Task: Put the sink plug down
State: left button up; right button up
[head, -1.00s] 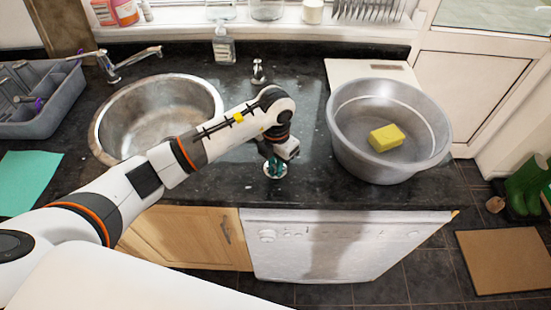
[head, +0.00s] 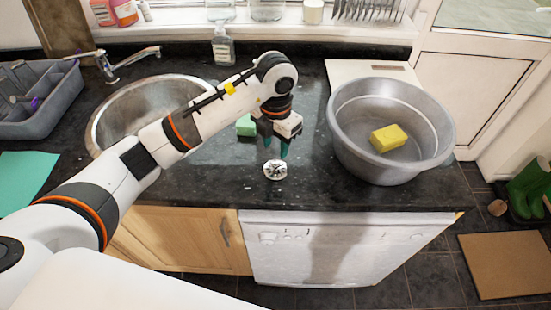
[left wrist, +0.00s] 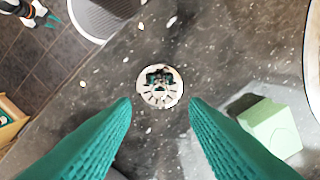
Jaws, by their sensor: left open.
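The sink plug (head: 275,170), a small round silver disc with a dark-patterned top, lies flat on the dark granite worktop (head: 225,178), near its front edge. My left gripper (head: 275,154) is open and empty just above and behind it in the head view. In the left wrist view the plug (left wrist: 160,87) shows whole, beyond and between the two spread teal fingers (left wrist: 160,108), touching neither. My right gripper (left wrist: 40,14) shows small at the top left corner of the left wrist view, its teal fingers apart; it is out of the head view.
A grey basin (head: 345,150) with a yellow sponge (head: 388,138) stands right of the plug. A pale green block (head: 246,125) lies behind my left gripper. The round steel sink (head: 100,130) is at left, partly behind my arm. Bare worktop surrounds the plug.

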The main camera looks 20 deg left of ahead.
pick_arm(q)
notch_tip(320, 180, up, 5)
jog(key=shift+r+b, duration=0.1)
jog(key=shift+b, duration=0.2)
